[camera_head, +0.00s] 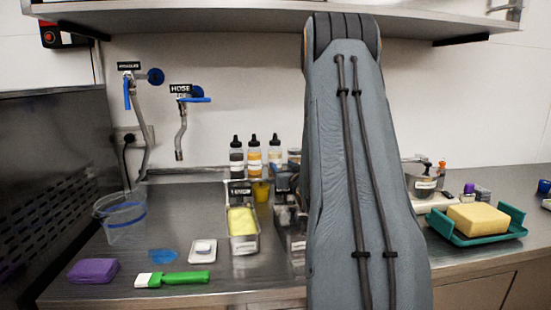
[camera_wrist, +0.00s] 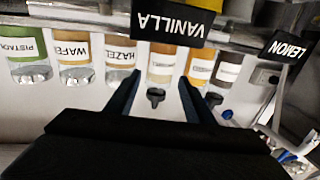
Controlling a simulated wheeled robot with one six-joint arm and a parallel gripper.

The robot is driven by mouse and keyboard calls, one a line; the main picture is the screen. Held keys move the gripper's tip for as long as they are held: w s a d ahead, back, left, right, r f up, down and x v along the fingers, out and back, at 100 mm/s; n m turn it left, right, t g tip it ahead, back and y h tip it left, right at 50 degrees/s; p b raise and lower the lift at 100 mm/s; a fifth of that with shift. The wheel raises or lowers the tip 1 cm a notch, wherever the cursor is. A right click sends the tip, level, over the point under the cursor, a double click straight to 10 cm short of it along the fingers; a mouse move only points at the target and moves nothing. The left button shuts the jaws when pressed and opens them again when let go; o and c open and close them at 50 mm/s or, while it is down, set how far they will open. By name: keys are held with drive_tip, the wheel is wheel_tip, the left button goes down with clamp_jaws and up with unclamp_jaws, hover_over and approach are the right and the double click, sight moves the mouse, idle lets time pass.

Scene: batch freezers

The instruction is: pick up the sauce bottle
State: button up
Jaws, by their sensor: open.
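Three sauce bottles with black caps stand in a row at the back of the counter in the head view: a dark one (camera_head: 236,160), an orange-yellow one (camera_head: 254,158) and a pale one (camera_head: 275,153). The wrist view is upside down. There the pale bottle (camera_wrist: 161,68) shows between the fingers of my gripper (camera_wrist: 160,80), cap downward in the picture. The orange bottle (camera_wrist: 200,68) and dark bottle (camera_wrist: 229,70) stand to its right. My gripper is open and empty; contact with the bottle cannot be told. In the head view my arm mostly hides it.
A VANILLA sign (camera_wrist: 173,22) and a LEMON sign (camera_wrist: 290,52) stand close by. Labelled jars, including a hazel one (camera_wrist: 121,62), line up beside the pale bottle. A yellow-filled tub (camera_head: 243,222) sits in front of the bottles. An overhead shelf (camera_head: 220,20) spans the back.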

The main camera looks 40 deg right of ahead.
drive_tip(key=shift+p+x, duration=0.75)
drive_tip(key=shift+x, duration=2.4)
drive_tip(key=c, duration=0.7)
wheel_tip(320, 180, up, 10)
drive_tip(key=shift+b, duration=1.2)
drive_tip(key=o, duration=0.5)
drive_tip(key=c, duration=0.5)
wheel_tip(320, 180, up, 8)
drive_tip(key=p, duration=0.5)
hover_over(277, 160)
drive_tip(key=shift+s, duration=0.15)
